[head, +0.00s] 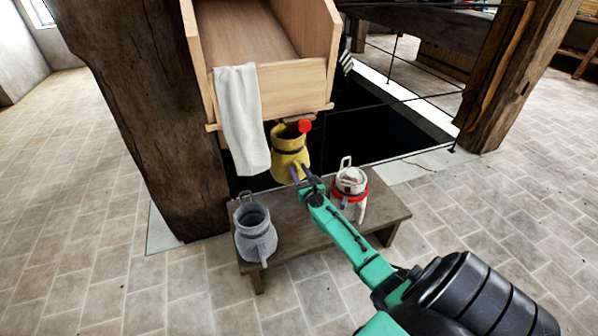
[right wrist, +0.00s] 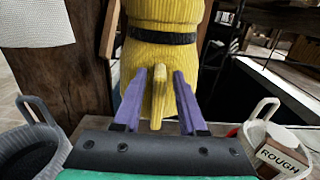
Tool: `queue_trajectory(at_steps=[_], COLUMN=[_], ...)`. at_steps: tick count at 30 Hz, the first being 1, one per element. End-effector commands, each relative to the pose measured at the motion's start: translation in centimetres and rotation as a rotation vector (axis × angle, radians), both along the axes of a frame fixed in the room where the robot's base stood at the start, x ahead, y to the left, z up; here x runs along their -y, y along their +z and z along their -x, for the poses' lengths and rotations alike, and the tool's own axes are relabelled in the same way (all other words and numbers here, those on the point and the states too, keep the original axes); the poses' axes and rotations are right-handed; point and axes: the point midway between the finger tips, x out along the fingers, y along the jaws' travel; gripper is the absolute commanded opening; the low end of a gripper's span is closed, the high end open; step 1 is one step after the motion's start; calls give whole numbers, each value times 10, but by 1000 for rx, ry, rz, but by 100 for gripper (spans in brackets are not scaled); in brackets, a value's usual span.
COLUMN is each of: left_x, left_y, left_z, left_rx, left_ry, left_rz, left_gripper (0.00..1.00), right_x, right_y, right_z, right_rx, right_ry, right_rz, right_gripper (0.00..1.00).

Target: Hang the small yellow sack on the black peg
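The yellow sack (head: 289,155) is upright just below the front of the wooden chute, above the back edge of the bench. In the right wrist view the sack (right wrist: 160,62) fills the middle, with a dark band and a yellow tail. My right gripper (head: 302,171) is at the sack's lower front. Its purple fingers (right wrist: 158,98) stand either side of the tail, with narrow gaps showing, so it looks open. I cannot make out the black peg; a red-ended peg (head: 304,125) shows beside the sack's top. Whether the sack's loop is on a peg is hidden. My left gripper is not in view.
A grey sack (head: 255,240) and a white-and-red sack (head: 349,185) stand on the low bench (head: 305,236). A white cloth (head: 240,120) hangs from the chute (head: 292,80). A thick post (head: 150,120) stands left, and a dark pit (head: 370,130) lies behind.

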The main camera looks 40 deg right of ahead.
Motion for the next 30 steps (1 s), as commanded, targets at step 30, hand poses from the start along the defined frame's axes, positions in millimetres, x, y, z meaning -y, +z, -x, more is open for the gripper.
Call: queue_trajectory(at_steps=[30], left_x=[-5], left_y=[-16], left_z=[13], left_rx=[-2], left_ry=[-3], left_rz=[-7], left_gripper=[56], right_x=[-47], right_y=[-1], right_z=[134], right_rx=[-1], right_ry=[0], right_rz=[1], right_gripper=[54])
